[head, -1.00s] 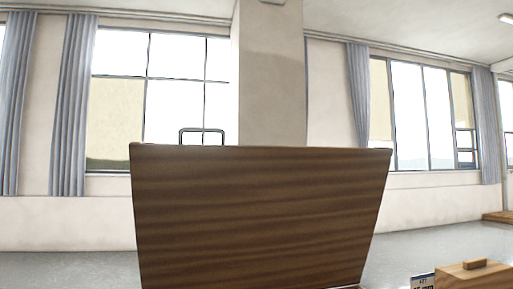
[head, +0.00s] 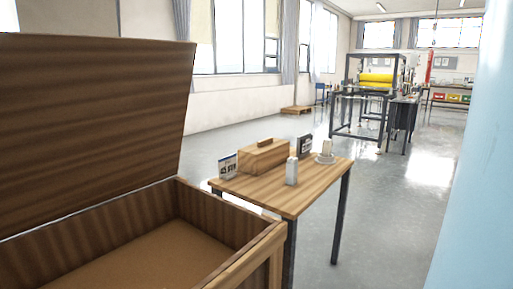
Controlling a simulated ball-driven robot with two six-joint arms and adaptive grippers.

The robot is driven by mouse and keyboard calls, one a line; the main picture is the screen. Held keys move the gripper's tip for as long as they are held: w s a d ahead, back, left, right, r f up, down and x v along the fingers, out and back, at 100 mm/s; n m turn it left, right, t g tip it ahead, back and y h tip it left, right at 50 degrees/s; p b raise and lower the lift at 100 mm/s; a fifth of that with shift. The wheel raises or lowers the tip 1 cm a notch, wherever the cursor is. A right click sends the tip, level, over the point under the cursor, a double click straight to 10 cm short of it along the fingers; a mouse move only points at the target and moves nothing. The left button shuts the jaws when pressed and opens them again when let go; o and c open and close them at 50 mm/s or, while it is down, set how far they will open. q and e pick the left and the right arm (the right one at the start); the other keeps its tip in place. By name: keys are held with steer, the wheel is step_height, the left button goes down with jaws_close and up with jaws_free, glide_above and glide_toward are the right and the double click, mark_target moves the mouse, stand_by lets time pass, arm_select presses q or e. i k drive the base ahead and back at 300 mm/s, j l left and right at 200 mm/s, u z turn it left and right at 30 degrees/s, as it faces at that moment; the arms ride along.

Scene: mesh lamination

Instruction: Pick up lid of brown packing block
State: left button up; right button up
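A light brown wooden block (head: 262,160) sits on a small wooden table (head: 300,199) in the middle of the head view. A lid with a small bar handle (head: 265,143) appears to lie on its top. Nothing touches the block's handle. Neither of my grippers is in view, so whether they are open or shut does not show.
A large brown chest (head: 226,218) with its lid (head: 92,125) raised fills the left foreground. A frame with a yellow roller (head: 375,78) stands far back. The grey floor right of the table is clear.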

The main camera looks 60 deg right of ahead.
mark_target(326, 144)
steer(key=z, duration=2.4)
steer(key=i+l+u, duration=0.1)
steer(key=u, duration=0.8)
steer(key=i+l+u, duration=0.45)
steer(key=l, duration=0.2)
steer(key=l+u, duration=0.2)
steer(key=l, duration=0.15)
steer(key=i+l+u, duration=0.25)
steer(key=l, duration=0.15)
steer(key=k, duration=0.1)
